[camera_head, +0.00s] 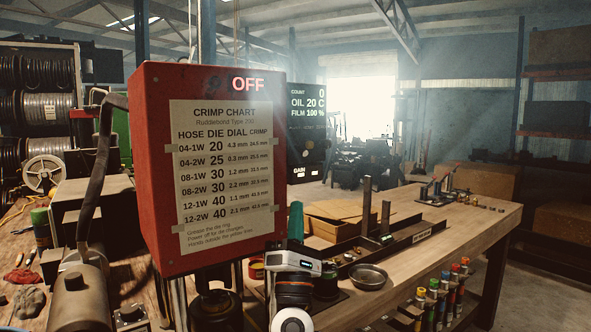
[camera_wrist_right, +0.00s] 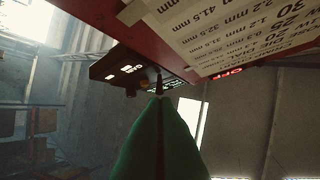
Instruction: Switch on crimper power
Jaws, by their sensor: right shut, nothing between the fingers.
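The red crimper housing (camera_head: 150,150) stands upright at left centre in the head view, with a taped crimp chart (camera_head: 222,165) on its front. A red OFF sign (camera_head: 248,85) is lit at its top; it also shows in the right wrist view (camera_wrist_right: 228,74). A dark display panel (camera_head: 307,105) sits behind its right edge, reading oil 20 C and film 100 %. My right gripper (camera_head: 296,208) points up beside the housing's lower right, shut and empty. In the wrist view its green fingers (camera_wrist_right: 158,92) overlap the panel (camera_wrist_right: 120,68); contact cannot be told. I cannot make out a power switch.
A wooden workbench (camera_head: 470,215) extends right, with a metal bowl (camera_head: 368,277) and a dark rail fixture on it. Several coloured bottles hang at its front edge. Hose reels (camera_head: 45,107) and a grey cylindrical unit (camera_head: 80,295) are at left. Air right of the housing is open.

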